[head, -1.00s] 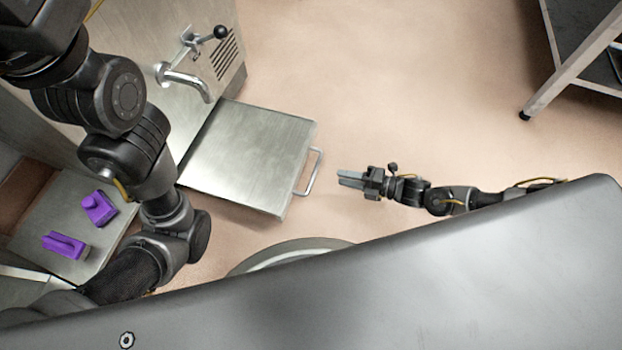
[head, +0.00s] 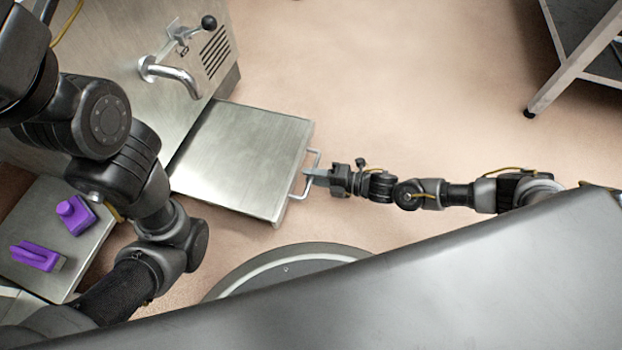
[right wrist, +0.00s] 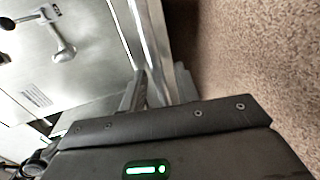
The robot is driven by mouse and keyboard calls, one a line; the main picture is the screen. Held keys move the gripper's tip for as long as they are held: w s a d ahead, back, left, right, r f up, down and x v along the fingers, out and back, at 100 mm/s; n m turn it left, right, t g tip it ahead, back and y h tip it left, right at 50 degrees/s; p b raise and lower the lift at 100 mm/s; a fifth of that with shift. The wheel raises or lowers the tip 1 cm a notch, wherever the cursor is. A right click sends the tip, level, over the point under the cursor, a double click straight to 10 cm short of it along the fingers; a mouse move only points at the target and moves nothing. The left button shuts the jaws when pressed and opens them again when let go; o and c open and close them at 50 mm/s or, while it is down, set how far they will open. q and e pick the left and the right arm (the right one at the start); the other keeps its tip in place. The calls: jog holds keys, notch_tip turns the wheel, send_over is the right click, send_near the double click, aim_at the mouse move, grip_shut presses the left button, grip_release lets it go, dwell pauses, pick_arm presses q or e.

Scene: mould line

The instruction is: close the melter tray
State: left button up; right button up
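The melter tray (head: 240,160) is a flat steel slab standing out from the lower front of the steel melter (head: 125,60). Its bar handle (head: 313,160) is on its right edge in the head view. My right gripper (head: 312,178) is at this handle, its fingers reaching over the bar. In the right wrist view the fingertips (right wrist: 160,88) stand apart, one on each side of the bar, with a gap between them. Contact with the bar cannot be made out. My left arm crosses the left of the head view; its gripper is out of frame.
The melter's spout (head: 168,74) and black-knobbed lever (head: 207,23) are above the tray. Two purple pieces (head: 75,214) (head: 36,256) lie on a steel surface (head: 88,252) at left. A steel-legged table (head: 585,60) stands at upper right. The floor right of the tray is clear.

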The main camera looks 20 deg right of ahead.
jog(key=shift+w+a+f, duration=0.1)
jog(key=shift+w+a, duration=0.15)
jog(key=shift+a, duration=0.2)
grip_shut()
